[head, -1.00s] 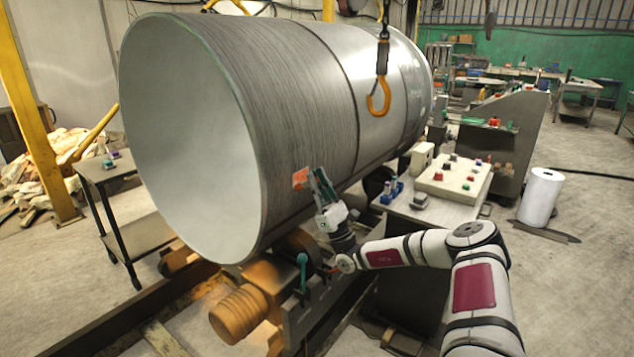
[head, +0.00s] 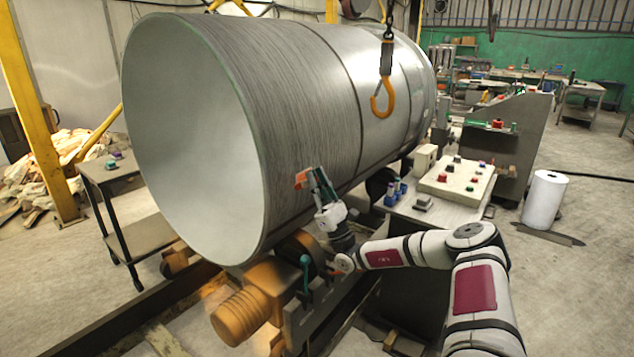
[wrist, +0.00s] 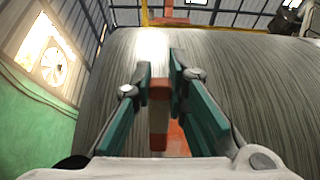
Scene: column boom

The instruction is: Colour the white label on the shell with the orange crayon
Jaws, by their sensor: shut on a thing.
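The shell (head: 300,100) is a large grey metal cylinder lying on its side, its open end facing left. An orange patch, where the label (head: 302,179) sits, shows low on its near side; little white is visible there. My gripper (head: 315,180) is at the shell's lower side, right at this patch and partly in front of it. In the wrist view, my gripper (wrist: 160,90) is shut on the orange crayon (wrist: 158,138), which has a pale band. Orange of the label (wrist: 177,137) shows behind it. Whether the crayon tip touches the shell is hidden.
A control panel (head: 456,182) stands right of my gripper, a small cart (head: 108,170) at left.

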